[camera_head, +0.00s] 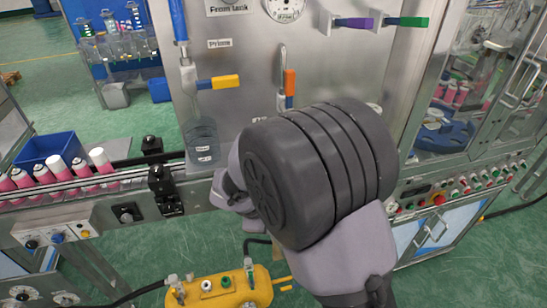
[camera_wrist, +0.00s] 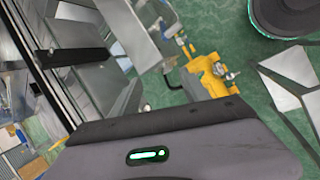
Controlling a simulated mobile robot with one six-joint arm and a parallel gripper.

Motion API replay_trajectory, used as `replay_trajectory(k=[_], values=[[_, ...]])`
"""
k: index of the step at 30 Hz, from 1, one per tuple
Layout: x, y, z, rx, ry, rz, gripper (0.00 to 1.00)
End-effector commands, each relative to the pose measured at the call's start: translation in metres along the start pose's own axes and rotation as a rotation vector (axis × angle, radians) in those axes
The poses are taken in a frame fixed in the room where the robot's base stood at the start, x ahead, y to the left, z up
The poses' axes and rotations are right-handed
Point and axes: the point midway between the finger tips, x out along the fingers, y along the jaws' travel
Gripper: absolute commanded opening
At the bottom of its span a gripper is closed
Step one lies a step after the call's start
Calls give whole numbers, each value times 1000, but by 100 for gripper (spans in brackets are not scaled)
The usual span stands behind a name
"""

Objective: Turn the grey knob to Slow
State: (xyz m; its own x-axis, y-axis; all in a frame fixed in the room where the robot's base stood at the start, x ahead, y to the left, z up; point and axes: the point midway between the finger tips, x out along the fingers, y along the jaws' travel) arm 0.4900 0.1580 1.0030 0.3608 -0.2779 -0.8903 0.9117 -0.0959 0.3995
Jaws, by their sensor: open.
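A small dark knob (camera_head: 126,214) sits on a square plate on the conveyor's front side in the head view. Its label and pointer are too small to read. A control box (camera_head: 56,238) at the lower left carries more small knobs; I cannot tell which knob is the grey one or where it is set. In the wrist view the dark body of my gripper (camera_wrist: 165,119) fills the bottom edge, with a green light behind it. It is open, its fingertips are not clear, and nothing shows held.
Pink and white cans (camera_head: 60,170) stand along the conveyor (camera_head: 75,184), in front of a blue bin (camera_head: 48,148). A yellow tank (camera_head: 222,287) is on the floor; it also shows in the wrist view (camera_wrist: 211,72). Colored valve handles project from the steel panel (camera_head: 245,55).

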Motion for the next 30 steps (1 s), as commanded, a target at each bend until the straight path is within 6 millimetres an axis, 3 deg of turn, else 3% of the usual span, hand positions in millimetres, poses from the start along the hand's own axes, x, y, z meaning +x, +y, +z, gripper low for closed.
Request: replay_trajectory(k=[3,6,11,24,30], values=[[18,-10,-41,-260,-8,26,54],[31,-17,-57,-356,-8,39,54],[59,-20,-59,-370,-10,40,54],[174,-16,-58,-366,-11,38,54],[202,-13,-58,-364,-9,39,54]])
